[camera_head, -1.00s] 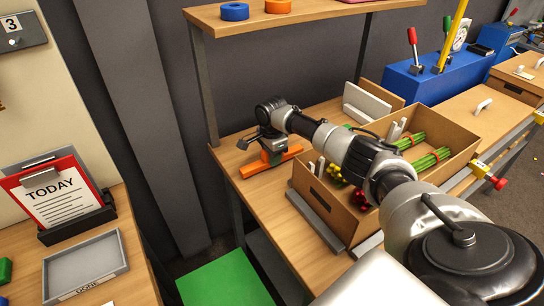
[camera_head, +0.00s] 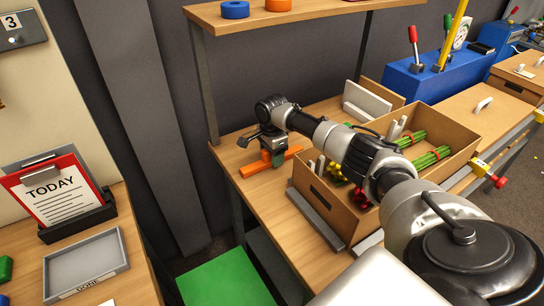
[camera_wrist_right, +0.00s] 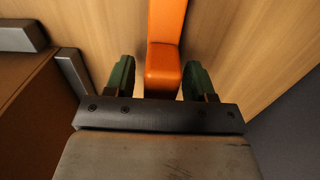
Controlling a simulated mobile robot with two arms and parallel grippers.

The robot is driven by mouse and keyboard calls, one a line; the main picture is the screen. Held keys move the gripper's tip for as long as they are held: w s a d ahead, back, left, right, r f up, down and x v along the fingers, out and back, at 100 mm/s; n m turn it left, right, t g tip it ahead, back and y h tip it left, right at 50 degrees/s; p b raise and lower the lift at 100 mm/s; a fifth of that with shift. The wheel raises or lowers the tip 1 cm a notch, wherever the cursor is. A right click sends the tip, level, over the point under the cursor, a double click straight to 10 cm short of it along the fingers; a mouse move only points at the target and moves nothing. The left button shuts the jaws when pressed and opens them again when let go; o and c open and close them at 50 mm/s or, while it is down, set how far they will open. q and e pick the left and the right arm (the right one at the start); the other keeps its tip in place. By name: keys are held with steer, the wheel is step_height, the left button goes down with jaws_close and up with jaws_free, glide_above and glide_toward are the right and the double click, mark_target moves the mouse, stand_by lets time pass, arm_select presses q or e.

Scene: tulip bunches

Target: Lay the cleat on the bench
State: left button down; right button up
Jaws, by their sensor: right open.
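The cleat, an orange bar (camera_head: 256,166), lies on the wooden bench (camera_head: 262,196) left of the cardboard box. My right gripper (camera_head: 272,158) is just above its middle, with the arm reaching over the box. In the right wrist view the orange cleat (camera_wrist_right: 165,60) runs between the two green fingertips of my right gripper (camera_wrist_right: 158,80). A gap shows on each side of the cleat, so the jaws are open around it and not gripping. My left gripper is not in view.
The cardboard box (camera_head: 322,192) holds tulip bunches with green stems (camera_head: 432,157) and red heads. A shelf (camera_head: 290,14) with tape rolls stands over the bench. A grey tray (camera_head: 85,262) and a TODAY clipboard (camera_head: 55,190) are at left. Bare bench lies in front of the cleat.

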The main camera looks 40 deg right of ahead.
step_height(320, 180, up, 11)
steer(key=shift+r+b, duration=0.15)
steer(key=shift+b, duration=0.3)
stand_by(0.4)
